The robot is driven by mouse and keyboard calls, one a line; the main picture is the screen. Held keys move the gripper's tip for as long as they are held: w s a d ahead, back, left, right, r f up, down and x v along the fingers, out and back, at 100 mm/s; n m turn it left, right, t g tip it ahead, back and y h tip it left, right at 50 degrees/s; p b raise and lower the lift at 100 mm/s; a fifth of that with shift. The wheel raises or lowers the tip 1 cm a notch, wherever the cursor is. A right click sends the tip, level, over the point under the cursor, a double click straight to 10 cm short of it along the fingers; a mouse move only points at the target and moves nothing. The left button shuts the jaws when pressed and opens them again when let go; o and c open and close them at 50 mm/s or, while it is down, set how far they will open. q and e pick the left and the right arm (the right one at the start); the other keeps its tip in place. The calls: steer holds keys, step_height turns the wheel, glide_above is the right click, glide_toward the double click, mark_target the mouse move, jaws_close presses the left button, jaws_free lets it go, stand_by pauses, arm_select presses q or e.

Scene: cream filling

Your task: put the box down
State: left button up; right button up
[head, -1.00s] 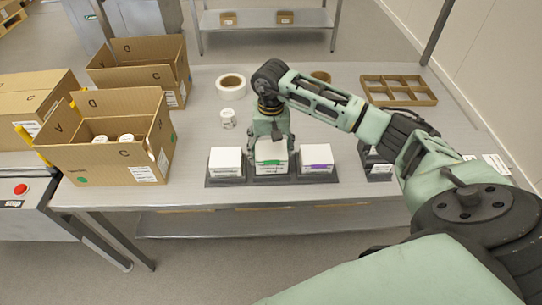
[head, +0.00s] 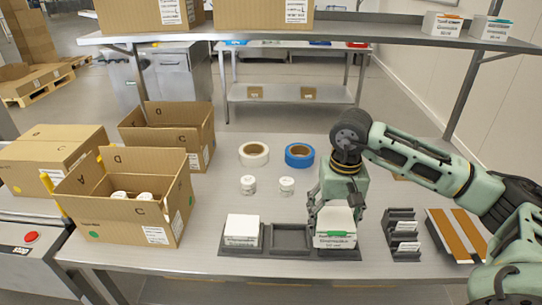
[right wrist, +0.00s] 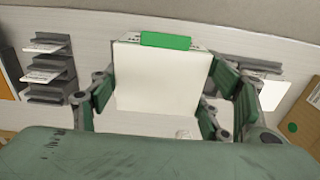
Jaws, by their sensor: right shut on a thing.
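My right gripper (head: 335,212) is shut on a white box (head: 335,227) with a green label. The box is upright, at the right-hand end of the dark tray (head: 290,239); I cannot tell whether it rests in the slot or hangs just above. In the right wrist view the same box (right wrist: 162,75) sits between the fingers, green label at its top edge. Another white box (head: 242,228) stands in the tray's left slot. The middle slot is empty. My left gripper is not in view.
A dark stepped holder (head: 402,235) with cards stands close right of the tray, then a brown-and-white striped item (head: 457,236). Tape rolls (head: 254,154) (head: 299,155) and small white jars (head: 248,185) lie behind. Open cartons (head: 125,205) stand at left. A shelf (head: 330,32) crosses above.

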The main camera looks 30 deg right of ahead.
steer(key=s+a+n, duration=0.2)
steer(key=a+n, duration=0.1)
steer(key=a, duration=0.6)
steer(key=s+a+n, duration=0.3)
steer(key=a, duration=0.7)
steer(key=shift+r, duration=0.3)
steer(key=shift+w, duration=0.1)
